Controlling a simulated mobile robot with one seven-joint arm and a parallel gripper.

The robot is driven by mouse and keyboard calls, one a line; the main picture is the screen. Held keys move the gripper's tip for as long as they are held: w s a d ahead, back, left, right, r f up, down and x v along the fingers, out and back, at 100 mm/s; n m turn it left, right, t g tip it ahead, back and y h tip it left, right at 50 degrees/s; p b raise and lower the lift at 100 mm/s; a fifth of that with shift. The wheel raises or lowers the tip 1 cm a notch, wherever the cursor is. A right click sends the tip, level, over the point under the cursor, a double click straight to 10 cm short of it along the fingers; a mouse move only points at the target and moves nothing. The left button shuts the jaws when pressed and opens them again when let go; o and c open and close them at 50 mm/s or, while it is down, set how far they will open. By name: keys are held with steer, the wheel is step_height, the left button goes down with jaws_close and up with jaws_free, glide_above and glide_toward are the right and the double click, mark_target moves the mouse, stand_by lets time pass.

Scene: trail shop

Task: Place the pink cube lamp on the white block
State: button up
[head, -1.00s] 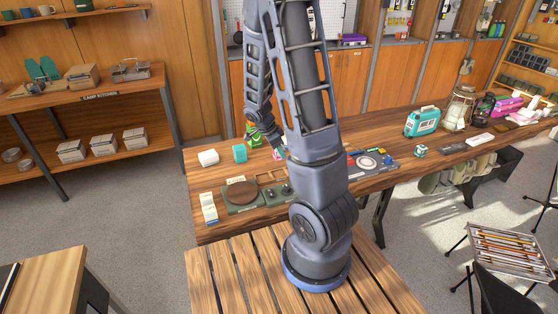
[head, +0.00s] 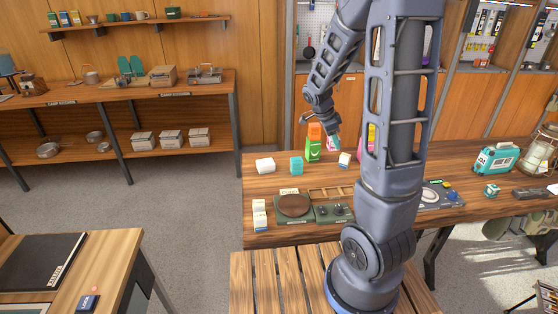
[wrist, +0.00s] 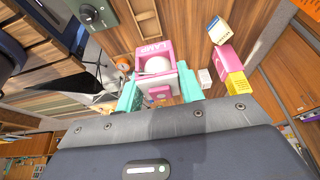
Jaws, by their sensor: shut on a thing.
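The pink cube lamp (wrist: 143,54), labelled LAMP with a white ball in its open face, is held between the teal fingertips of my gripper (wrist: 158,88) in the wrist view. In the head view my gripper (head: 335,141) is above the back of the wooden table, with a little pink showing beside its fingertip. The white block (head: 265,165) lies at the table's left end, to the left of my gripper and apart from it. Its top looks bare.
A teal cube (head: 297,164) sits just right of the white block. A camp stove (head: 318,208) lies in front.

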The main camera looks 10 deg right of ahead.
steer(key=w+a+r, duration=0.2)
steer(key=w+a, duration=0.8)
steer(key=w, duration=0.1)
steer(key=r, duration=0.1)
glide_above(269, 161)
steer(key=a, duration=0.2)
steer(key=f, duration=1.9)
steer(key=shift+s+d+f, duration=0.15)
steer(key=shift+s+f, duration=0.05)
steer(key=shift+f, duration=0.2)
steer(key=o, duration=1)
steer(key=shift+r, duration=0.1)
